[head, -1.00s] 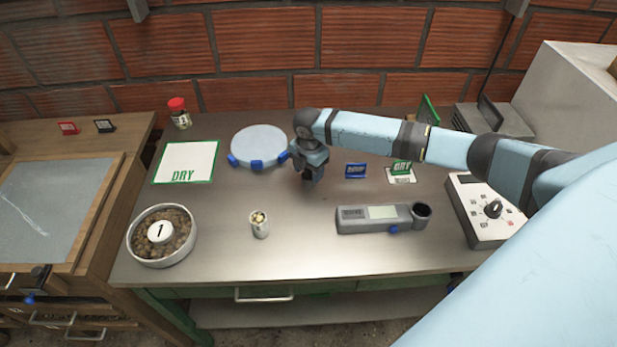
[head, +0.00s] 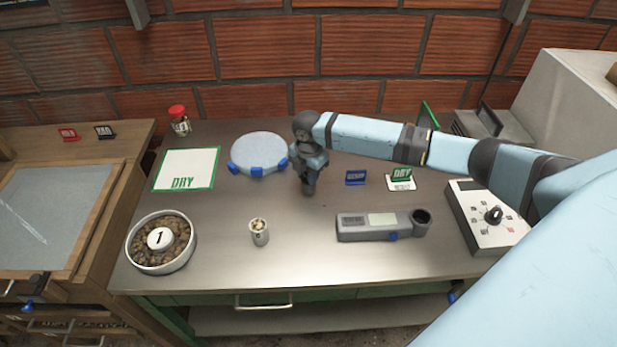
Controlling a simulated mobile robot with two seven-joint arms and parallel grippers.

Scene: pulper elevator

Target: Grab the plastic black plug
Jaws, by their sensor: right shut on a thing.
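My right gripper (head: 308,190) points down at the steel table top, just right of the round pale-blue disc. Its fingers are shut on a small dark thing, taken to be the black plug. The fingers hide most of it, so its shape and whether it touches the table cannot be told. No other loose black plug shows on the table. My left gripper is not in view.
The front middle is clear.

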